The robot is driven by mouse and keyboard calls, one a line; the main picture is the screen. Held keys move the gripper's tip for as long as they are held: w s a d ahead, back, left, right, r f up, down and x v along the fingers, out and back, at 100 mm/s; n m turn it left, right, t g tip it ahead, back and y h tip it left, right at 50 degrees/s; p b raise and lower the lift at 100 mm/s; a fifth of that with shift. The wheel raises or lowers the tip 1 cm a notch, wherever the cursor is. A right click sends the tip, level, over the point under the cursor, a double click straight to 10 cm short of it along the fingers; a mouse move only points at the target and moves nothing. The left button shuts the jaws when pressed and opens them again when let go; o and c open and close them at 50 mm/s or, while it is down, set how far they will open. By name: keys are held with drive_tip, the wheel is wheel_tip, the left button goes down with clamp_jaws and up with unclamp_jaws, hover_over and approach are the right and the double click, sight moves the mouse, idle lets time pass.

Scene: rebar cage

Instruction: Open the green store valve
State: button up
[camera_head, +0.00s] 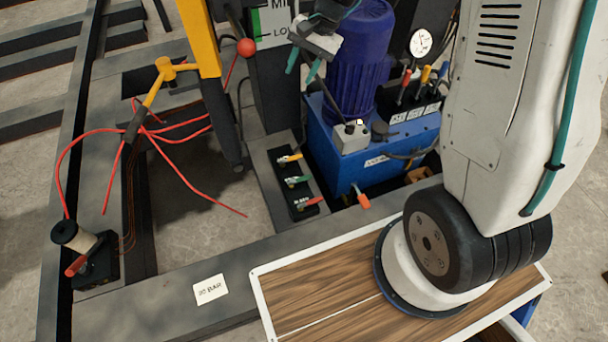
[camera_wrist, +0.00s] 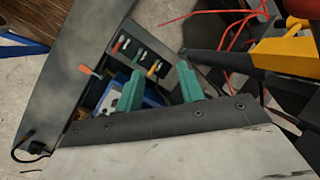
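The green store valve (camera_head: 297,181) is the middle small handle on a black valve block (camera_head: 304,209), between a yellow-orange handle (camera_head: 290,158) and a red handle (camera_head: 309,203). In the wrist view the green handle (camera_wrist: 139,55) shows beyond my fingertips, with the red handle (camera_wrist: 120,43) to its left and the yellow one (camera_wrist: 153,68) to its right. My gripper (camera_head: 300,76) has two teal fingers held apart with nothing between them. It is beside the blue motor in the head view, apart from the valve block. The fingers also show in the wrist view (camera_wrist: 160,71).
A blue power unit (camera_head: 338,172) with a motor (camera_head: 358,60), gauge (camera_head: 420,42) and levers stands right of the valves. An orange handle (camera_head: 361,198) sticks out low on it. A yellow tool (camera_head: 202,40) and red wires (camera_head: 175,137) lie left. Steel beams surround the block.

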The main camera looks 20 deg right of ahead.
drive_tip(key=w+d+f+m, duration=0.1)
drive_tip(key=w+f+m, duration=0.3)
drive_tip(key=f, duration=0.8)
drive_tip(key=m, duration=0.6)
approach(302, 178)
drive_tip(key=x, duration=0.7)
drive_tip(key=shift+a+f, duration=0.1)
drive_tip(key=shift+f, duration=0.05)
clamp_jaws()
